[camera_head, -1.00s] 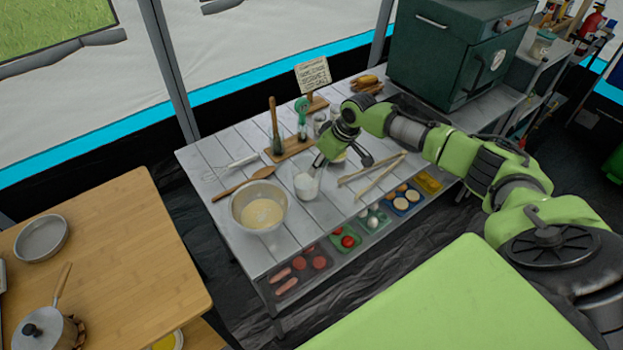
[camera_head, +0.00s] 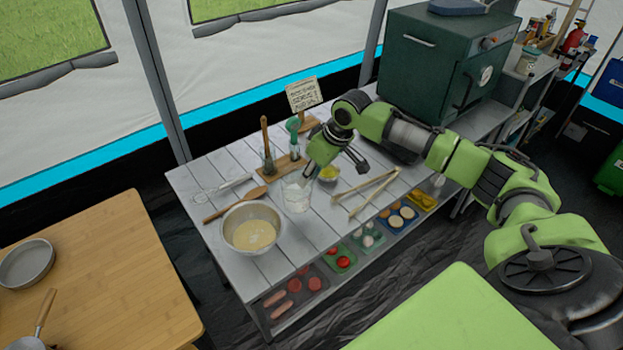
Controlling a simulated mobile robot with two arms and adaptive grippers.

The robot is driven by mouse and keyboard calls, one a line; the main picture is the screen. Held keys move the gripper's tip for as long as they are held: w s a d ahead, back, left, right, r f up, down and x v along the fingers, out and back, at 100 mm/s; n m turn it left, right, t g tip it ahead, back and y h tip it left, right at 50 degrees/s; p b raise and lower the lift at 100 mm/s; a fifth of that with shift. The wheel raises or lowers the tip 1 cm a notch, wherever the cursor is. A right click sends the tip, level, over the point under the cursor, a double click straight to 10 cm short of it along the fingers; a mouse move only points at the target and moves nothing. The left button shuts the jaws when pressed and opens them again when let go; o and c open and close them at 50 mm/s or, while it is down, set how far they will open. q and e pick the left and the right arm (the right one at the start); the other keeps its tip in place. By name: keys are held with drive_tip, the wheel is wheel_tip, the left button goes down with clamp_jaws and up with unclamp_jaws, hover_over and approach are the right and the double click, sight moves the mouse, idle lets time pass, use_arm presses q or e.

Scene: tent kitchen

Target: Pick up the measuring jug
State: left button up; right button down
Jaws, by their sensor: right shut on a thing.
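The measuring jug (camera_head: 297,198) is a clear, pale vessel on the white slatted table, right of the mixing bowl. My right gripper (camera_head: 308,176) comes down from above and behind it. It is shut on the jug at its upper edge. The jug looks upright; I cannot tell whether its base is clear of the table. The gripper partly hides the jug's rim. My left gripper is not in view.
A metal bowl (camera_head: 252,229) of pale batter stands left of the jug. A wooden spoon (camera_head: 236,204) lies behind it. Wooden tongs (camera_head: 368,191) and a small bowl of yellow food (camera_head: 328,173) are to the right. A green oven (camera_head: 440,65) stands at the back.

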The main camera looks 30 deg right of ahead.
drive_tip(key=r, duration=0.1)
drive_tip(key=s+a+r, duration=0.1)
drive_tip(key=r, duration=0.1)
drive_tip(key=shift+s+a, duration=0.35)
drive_tip(key=shift+a, duration=0.05)
drive_tip(key=s+a+r+b, duration=0.2)
drive_tip(key=s+a+r, duration=0.2)
drive_tip(key=s+a, duration=0.2)
drive_tip(key=shift+s+a, duration=0.15)
drive_tip(key=shift+s, duration=0.05)
drive_tip(key=shift+a+r, duration=0.1)
idle(2.7)
